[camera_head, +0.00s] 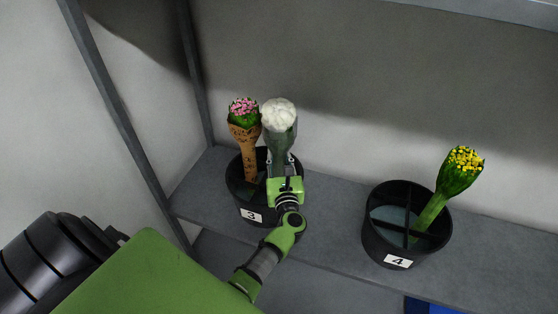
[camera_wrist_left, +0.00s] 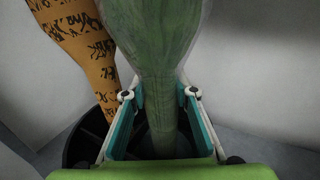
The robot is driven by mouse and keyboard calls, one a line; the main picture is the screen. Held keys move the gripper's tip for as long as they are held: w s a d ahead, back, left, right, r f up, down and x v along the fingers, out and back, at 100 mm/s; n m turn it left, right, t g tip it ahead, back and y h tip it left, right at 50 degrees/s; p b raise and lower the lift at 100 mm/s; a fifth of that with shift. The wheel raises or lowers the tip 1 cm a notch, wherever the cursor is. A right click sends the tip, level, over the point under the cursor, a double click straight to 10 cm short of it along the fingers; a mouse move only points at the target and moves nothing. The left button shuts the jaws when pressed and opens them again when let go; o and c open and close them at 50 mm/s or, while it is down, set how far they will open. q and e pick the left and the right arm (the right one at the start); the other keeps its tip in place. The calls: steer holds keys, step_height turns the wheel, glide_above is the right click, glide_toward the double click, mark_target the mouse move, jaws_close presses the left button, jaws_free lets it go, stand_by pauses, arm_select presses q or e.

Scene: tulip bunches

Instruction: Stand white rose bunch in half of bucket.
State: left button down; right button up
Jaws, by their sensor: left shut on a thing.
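The white rose bunch (camera_head: 279,118), with a white head and grey-green wrap, is upright over the right part of the black bucket labelled 3 (camera_head: 237,199). My left gripper (camera_head: 281,163) is shut on its lower wrap. In the left wrist view the green wrap (camera_wrist_left: 165,60) runs down between the fingers (camera_wrist_left: 160,118). The bunch's lower end is hidden by the gripper, so I cannot tell whether it touches the bucket's floor. The bucket also shows behind the fingers in the left wrist view (camera_wrist_left: 86,140). My right gripper is not in view.
A pink bunch in brown printed paper (camera_head: 247,140) stands in bucket 3, close left of the white roses. A second divided bucket labelled 4 (camera_head: 376,240) holds a yellow bunch (camera_head: 458,175) leaning right. The grey shelf (camera_head: 335,215) is clear between the buckets. A shelf post (camera_head: 193,75) stands left.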

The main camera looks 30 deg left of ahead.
arm_select(q)
steer(key=shift+r, duration=0.15)
steer(key=shift+f, duration=0.2)
steer(key=c, duration=1.6)
jaws_free()
steer(key=shift+c, duration=0.2)
